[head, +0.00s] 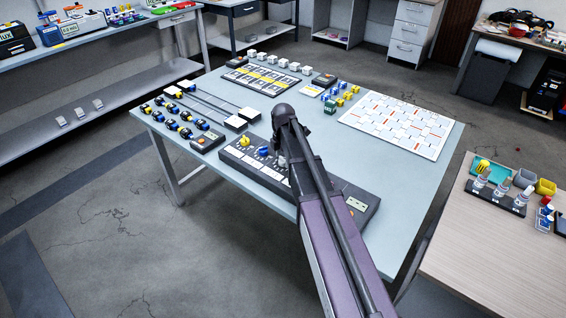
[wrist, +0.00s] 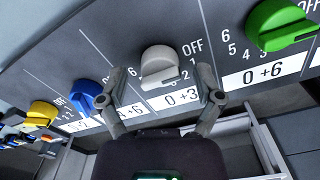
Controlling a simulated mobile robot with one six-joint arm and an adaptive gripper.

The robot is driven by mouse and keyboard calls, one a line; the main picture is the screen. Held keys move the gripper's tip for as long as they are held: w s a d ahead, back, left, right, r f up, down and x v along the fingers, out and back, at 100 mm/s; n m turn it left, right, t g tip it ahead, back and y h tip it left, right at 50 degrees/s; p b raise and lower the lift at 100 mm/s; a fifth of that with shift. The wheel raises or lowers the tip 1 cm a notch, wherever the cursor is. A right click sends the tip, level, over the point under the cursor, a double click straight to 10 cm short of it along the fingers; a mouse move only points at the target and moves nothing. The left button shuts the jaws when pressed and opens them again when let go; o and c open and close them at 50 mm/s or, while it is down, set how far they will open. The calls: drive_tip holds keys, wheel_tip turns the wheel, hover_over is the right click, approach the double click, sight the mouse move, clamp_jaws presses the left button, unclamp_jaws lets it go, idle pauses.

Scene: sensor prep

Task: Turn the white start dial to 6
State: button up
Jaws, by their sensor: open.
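The white start dial (wrist: 160,62) sits on the dark control panel, above a label reading 0 +3, in the wrist view. OFF is printed to its upper right, with small numbers down its right side. Its grip bar lies nearly level in the picture; which mark it points at is unclear. My gripper (wrist: 162,78) is open, one finger on each side of the white dial; contact cannot be told. In the head view the white dial (head: 282,161) is partly hidden by my arm, and my fingers are hard to make out.
On the panel (head: 232,160), a blue dial (wrist: 86,95) and a yellow dial (wrist: 43,112) lie left of the white one, a green dial (wrist: 280,25) right. Connectors (head: 185,132) and a patterned board (head: 398,125) share the table (head: 330,88).

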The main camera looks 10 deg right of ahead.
drive_tip(key=shift+f, duration=0.1)
drive_tip(key=shift+c, duration=0.2)
drive_tip(key=c, duration=1.1)
